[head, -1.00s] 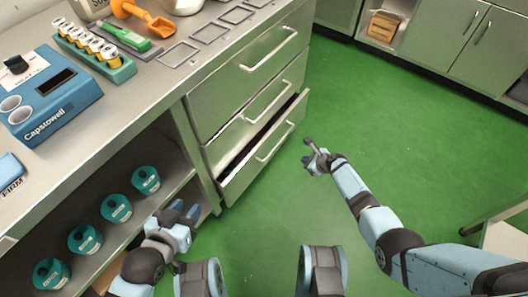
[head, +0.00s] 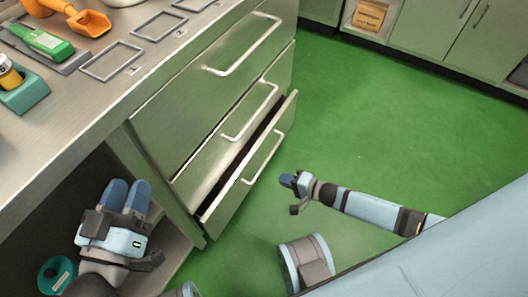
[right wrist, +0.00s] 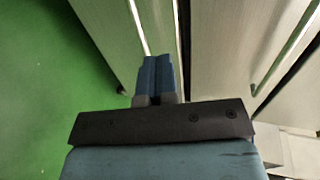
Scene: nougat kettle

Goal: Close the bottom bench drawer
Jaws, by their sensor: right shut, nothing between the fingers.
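The bottom bench drawer (head: 240,190) is the lowest of three grey-green drawers and stands partly out, with a dark gap above its front. It has a pale bar handle (head: 262,158). My right gripper (head: 287,180) is in front of this drawer, just right of its front panel, fingers toward the bench. In the right wrist view its blue fingers (right wrist: 157,62) are together and empty, over a drawer front with a bar handle; contact cannot be told. My left gripper (head: 127,185) is at the open shelf left of the drawers, with nothing visible held.
The middle drawer (head: 225,140) and top drawer (head: 210,80) look shut. The bench top (head: 60,125) holds an orange scoop, a green tool and several frames. A teal round container (head: 55,275) is in the shelf bay. Green floor (head: 370,130) is free to the right.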

